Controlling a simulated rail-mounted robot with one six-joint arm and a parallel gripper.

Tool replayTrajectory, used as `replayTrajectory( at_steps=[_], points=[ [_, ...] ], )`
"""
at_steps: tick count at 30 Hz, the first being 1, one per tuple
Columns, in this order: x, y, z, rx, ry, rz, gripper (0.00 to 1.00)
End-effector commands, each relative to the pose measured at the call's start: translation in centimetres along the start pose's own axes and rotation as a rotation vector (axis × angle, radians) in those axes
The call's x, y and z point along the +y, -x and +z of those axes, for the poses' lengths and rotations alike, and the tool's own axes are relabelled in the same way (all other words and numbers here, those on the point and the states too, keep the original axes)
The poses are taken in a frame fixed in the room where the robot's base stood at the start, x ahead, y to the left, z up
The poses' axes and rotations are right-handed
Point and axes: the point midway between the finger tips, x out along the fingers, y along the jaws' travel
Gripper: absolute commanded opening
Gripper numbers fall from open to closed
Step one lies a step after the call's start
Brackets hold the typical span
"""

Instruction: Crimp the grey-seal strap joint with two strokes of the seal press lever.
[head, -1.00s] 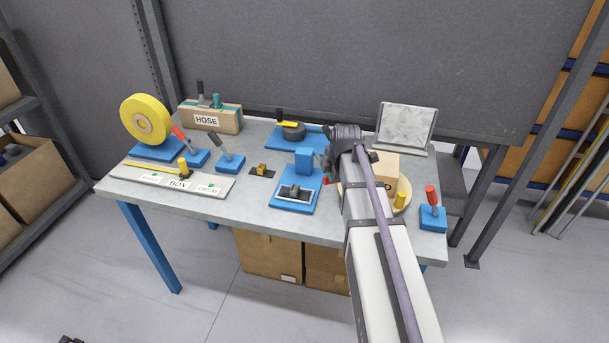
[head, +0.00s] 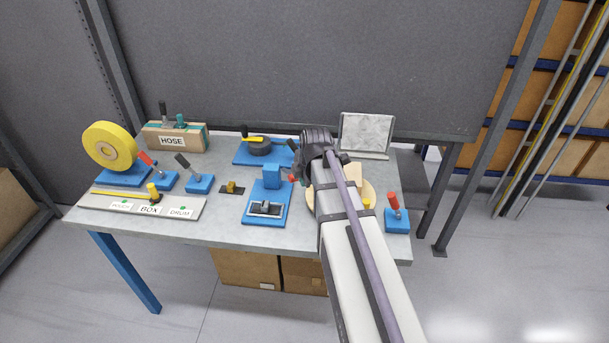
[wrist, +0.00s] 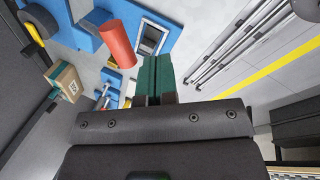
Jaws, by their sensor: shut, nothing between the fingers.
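The seal press shows in the head view as a blue base plate (head: 265,188) with a blue block (head: 272,175) and a small dark and light piece (head: 264,208) in front. A red lever handle (head: 292,178) shows at the block's right side, partly hidden by my arm. In the wrist view a red handle (wrist: 117,42) lies left of and beyond my fingers, apart from them. My gripper (wrist: 157,60), with green finger pads, is shut and empty. In the head view my gripper (head: 294,151) is above and behind the press. The strap joint and grey seal cannot be made out.
A round tan piece (head: 313,195) lies partly behind my arm. A red-handled blue stand (head: 396,219) is at the right. A HOSE box (head: 172,141), a yellow roll (head: 108,147) and lever stands are at the left. A tilted grey panel (head: 365,134) stands at the back.

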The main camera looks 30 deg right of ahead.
Motion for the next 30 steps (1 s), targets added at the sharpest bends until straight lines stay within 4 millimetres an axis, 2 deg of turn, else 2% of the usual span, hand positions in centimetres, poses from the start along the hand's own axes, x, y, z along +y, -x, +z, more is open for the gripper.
replayTrajectory(
  at_steps=[1, 3, 7, 30],
  points=[
    [0.2, 2.6, 0.0, 0.000, 0.000, 0.000, 0.00],
    [0.0, 4.1, 0.0, 0.000, 0.000, 0.000, 0.00],
    [-0.2, 5.8, 0.0, 0.000, 0.000, 0.000, 0.00],
    [-0.4, 5.8, 0.0, 0.001, 0.000, 0.001, 0.00]
  ],
)
